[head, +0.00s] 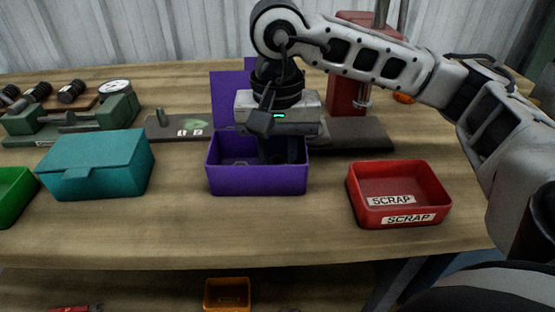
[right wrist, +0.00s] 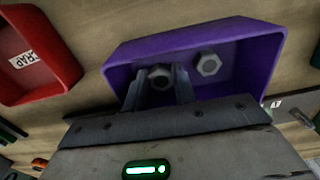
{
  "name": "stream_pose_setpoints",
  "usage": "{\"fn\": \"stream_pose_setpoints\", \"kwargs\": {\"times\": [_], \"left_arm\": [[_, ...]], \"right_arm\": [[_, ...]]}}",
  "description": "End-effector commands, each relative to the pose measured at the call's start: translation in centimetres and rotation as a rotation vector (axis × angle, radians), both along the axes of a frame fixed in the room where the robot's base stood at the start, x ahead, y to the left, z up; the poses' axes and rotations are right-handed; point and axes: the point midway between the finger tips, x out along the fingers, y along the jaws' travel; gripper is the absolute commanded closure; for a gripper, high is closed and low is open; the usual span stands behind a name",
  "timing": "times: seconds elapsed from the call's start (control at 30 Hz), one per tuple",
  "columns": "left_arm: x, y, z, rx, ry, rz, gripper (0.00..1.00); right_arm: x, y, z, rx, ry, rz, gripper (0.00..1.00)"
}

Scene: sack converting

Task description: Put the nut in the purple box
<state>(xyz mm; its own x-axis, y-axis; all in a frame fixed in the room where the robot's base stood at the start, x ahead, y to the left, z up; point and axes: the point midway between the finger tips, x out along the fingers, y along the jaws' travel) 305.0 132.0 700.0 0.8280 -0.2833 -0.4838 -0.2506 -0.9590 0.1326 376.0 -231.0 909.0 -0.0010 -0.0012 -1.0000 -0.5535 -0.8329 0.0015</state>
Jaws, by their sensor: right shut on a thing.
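The purple box (head: 258,180) stands on the bench in the middle of the head view, with its lid (head: 228,98) raised at the back. My right gripper (head: 283,155) reaches down into it from above. In the right wrist view my right gripper (right wrist: 158,88) is shut on a dark hex nut (right wrist: 160,77), over the floor of the purple box (right wrist: 258,60). A second, lighter hex nut (right wrist: 209,64) lies in the box beside the fingers. My left gripper is not in view.
A red scrap bin (head: 400,195) stands right of the box, and a closed teal box (head: 97,165) stands left. A green bin (head: 12,195) is at the left edge. A green scale (head: 85,118) and a red press (head: 347,95) stand behind. The front bench strip is clear.

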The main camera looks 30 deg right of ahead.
Motion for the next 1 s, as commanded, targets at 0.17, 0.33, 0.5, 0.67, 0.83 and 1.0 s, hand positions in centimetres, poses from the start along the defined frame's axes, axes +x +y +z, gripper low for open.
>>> {"fn": "stream_pose_setpoints", "kwargs": {"times": [0.17,0.33,0.5,0.67,0.83,1.0], "left_arm": [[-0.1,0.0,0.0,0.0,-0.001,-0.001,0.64],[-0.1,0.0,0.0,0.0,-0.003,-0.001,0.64],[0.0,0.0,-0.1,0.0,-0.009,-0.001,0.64],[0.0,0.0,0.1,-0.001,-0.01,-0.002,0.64],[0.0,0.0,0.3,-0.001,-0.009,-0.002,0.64],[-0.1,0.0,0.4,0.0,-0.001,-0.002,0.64]], "right_arm": [[0.0,0.0,-1.0,0.0,-0.001,0.0,0.96],[0.0,0.0,-1.1,0.0,-0.001,0.0,0.96],[0.0,0.0,-1.4,0.001,-0.001,0.0,0.64],[0.0,0.0,-1.3,0.001,-0.001,0.0,0.64],[0.0,0.0,-1.0,0.001,-0.001,0.0,0.64],[0.1,0.1,0.9,0.002,-0.006,0.0,0.64]]}}
